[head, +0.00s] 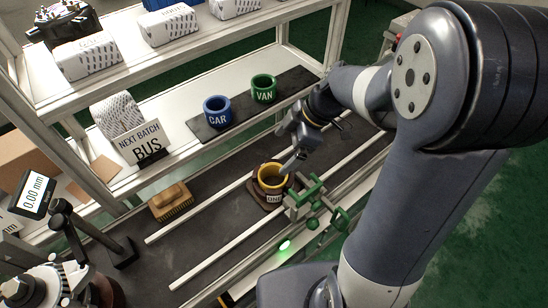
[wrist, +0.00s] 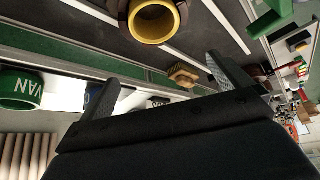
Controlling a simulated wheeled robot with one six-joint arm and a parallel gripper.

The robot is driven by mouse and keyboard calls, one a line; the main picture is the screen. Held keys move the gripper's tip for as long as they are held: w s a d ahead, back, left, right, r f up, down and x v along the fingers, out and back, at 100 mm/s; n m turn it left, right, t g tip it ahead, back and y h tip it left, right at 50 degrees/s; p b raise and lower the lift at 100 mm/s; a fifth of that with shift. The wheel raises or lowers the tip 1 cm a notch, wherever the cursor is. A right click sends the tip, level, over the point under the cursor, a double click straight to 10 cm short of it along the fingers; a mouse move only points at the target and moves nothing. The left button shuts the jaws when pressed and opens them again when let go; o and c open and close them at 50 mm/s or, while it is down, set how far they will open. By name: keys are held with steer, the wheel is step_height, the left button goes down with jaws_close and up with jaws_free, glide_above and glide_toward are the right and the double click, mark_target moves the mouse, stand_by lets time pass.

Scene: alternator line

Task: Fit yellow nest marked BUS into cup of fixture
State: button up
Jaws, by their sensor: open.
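The yellow nest (head: 272,177) is a short ring sitting in the dark brown cup of the fixture (head: 268,197) on the grey bench. Its rim shows level, a little above the cup. A small white label on the front is too small to read surely. In the wrist view the yellow nest (wrist: 153,25) is at the top, inside the brown cup (wrist: 122,12). My gripper (head: 294,160) is just behind and right of the nest in the head view, and one finger overlaps its rim. In the wrist view my gripper (wrist: 163,72) is open, with nothing between its fingers.
A green clamp (head: 310,197) stands right beside the fixture, near a lit green lamp (head: 285,244). Pale rails run along both sides. A brush (head: 171,201) lies left. Blue CAR (head: 217,112) and green VAN (head: 264,88) nests stand on the shelf, near a BUS sign (head: 146,143).

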steer(key=v, duration=0.4)
glide_toward(259, 178)
steer(key=x, duration=0.5)
steer(key=shift+w+d+f+b, duration=0.15)
steer(key=shift+w+d+b, duration=0.05)
steer(key=shift+w+b, duration=0.2)
steer(key=shift+f+b, duration=0.1)
steer(key=shift+b, duration=0.25)
steer(key=shift+r, duration=0.25)
